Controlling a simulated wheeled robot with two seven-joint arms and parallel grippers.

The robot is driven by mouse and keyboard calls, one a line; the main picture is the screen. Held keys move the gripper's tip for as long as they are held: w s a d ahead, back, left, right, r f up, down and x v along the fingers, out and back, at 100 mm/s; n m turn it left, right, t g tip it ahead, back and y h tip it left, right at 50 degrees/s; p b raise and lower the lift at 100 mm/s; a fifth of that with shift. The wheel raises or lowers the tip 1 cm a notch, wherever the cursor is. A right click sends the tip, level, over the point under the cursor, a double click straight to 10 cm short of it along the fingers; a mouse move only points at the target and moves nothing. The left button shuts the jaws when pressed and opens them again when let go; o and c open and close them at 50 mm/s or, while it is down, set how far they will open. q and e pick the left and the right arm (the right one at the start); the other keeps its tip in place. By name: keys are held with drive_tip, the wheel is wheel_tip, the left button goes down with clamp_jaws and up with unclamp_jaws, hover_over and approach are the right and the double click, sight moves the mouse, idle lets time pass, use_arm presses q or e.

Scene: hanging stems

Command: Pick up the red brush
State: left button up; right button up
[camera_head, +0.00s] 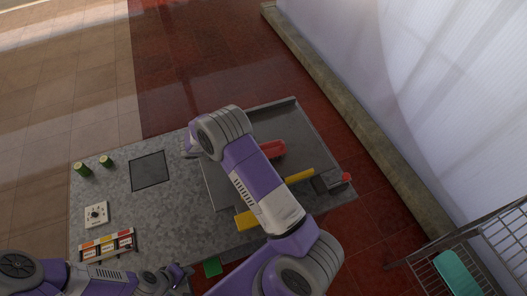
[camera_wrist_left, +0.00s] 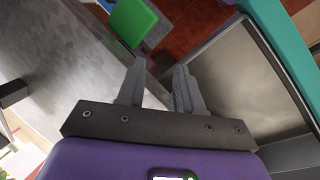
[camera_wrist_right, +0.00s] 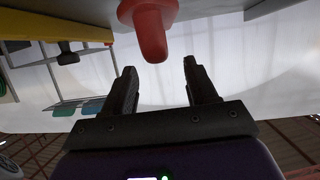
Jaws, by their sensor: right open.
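The red brush (camera_head: 272,149) lies in the grey tray (camera_head: 222,190) on the right part of the table, partly covered by my right arm in the head view. In the right wrist view a red handle end (camera_wrist_right: 151,32) is just ahead of my right gripper (camera_wrist_right: 160,66), at the top between the fingertips. That gripper is open and empty; my own arm hides it in the head view. My left gripper (camera_head: 187,270) is low at the table's front edge. In the left wrist view it (camera_wrist_left: 158,66) is open with nothing between its fingers.
A yellow-handled tool (camera_head: 300,176) and a dark tool with a red end (camera_head: 331,181) lie in the tray. A green block (camera_head: 212,267) is near my left gripper. A wire rack (camera_head: 480,255) stands right.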

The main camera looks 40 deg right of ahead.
sight(267, 145)
drive_tip(key=x, duration=0.7)
drive_tip(key=shift+a+p, duration=0.1)
drive_tip(key=shift+p, duration=0.2)
clamp_jaws()
